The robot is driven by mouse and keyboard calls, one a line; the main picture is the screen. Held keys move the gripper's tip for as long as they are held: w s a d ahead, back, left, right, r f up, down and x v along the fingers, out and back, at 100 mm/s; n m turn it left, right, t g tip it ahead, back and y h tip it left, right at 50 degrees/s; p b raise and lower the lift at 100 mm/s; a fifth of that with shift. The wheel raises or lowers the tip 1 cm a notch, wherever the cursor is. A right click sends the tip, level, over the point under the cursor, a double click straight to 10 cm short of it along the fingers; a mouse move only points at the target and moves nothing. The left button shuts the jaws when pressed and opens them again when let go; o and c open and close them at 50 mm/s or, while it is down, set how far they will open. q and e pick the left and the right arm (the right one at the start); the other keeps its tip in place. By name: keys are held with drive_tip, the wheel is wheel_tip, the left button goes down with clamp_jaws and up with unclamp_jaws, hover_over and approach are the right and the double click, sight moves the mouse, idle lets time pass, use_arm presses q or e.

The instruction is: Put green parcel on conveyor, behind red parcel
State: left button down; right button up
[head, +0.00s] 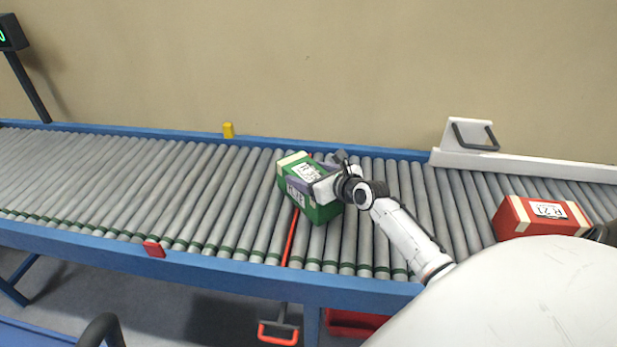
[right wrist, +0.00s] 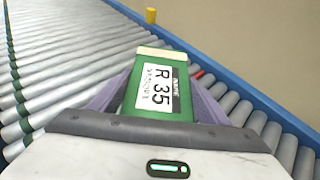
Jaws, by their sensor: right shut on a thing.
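The green parcel (head: 310,187), with cream end bands and a white label, is at the rollers in the middle of the conveyor (head: 215,190). My right gripper (head: 325,184) is shut on it from the right. The red parcel (head: 540,216), labelled "R 21", lies on the conveyor further right, apart from the green one. My left gripper is out of view.
A red bar (head: 290,240) crosses the rollers beside the green parcel. A white guide with a dark handle (head: 475,135) stands at the back right. A yellow marker (head: 228,130) is on the far rail, a red one (head: 154,248) on the near rail. The rollers to the left are clear.

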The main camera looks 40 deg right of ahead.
idle(0.3)
drive_tip(key=o, duration=1)
drive_tip(key=shift+f, duration=0.3)
drive_tip(key=o, duration=0.5)
drive_tip(key=shift+c, duration=0.2)
drive_tip(key=shift+r, duration=0.15)
